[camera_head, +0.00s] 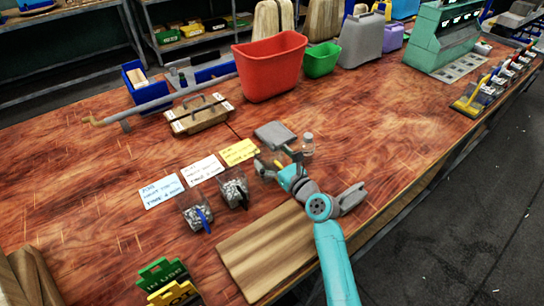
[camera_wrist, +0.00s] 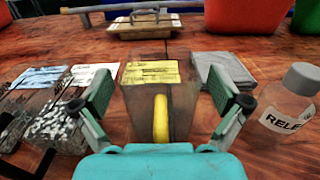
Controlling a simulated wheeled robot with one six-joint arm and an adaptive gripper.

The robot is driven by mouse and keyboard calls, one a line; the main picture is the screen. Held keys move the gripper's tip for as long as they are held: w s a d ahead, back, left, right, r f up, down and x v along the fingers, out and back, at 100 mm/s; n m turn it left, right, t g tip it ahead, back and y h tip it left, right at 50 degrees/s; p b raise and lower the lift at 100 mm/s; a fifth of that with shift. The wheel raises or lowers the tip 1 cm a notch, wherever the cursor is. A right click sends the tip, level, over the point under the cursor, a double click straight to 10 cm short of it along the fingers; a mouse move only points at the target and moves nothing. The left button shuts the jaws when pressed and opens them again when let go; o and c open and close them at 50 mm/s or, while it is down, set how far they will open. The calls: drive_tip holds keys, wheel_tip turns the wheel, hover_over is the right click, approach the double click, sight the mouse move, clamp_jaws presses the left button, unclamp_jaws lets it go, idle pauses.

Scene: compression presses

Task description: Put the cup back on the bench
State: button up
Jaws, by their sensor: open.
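A clear cup (camera_wrist: 182,112) with a yellow handle (camera_wrist: 161,118) stands upright between the fingers of my gripper (camera_wrist: 160,96) in the wrist view. The fingers are open, one on each side, with gaps to the cup walls. Its base is hidden behind my gripper, but it appears to stand on the bench (camera_head: 340,120). In the head view the cup (camera_head: 265,168) is partly covered by my gripper (camera_head: 284,166). Two similar cups (camera_head: 196,216) (camera_head: 234,190) with grey-white contents and dark or blue handles stand to its left.
Label cards (camera_head: 239,151) lie behind the cups. A clear bottle (camera_head: 307,145) and a grey plate (camera_head: 275,134) are close to my gripper. A wooden board (camera_head: 262,250) lies at the front edge. A red bin (camera_head: 268,68) and a wooden handled block (camera_head: 198,115) stand farther back.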

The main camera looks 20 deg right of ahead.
drive_tip(key=shift+s+r, duration=0.1)
drive_tip(key=v, duration=1.2)
drive_tip(key=shift+r, duration=0.1)
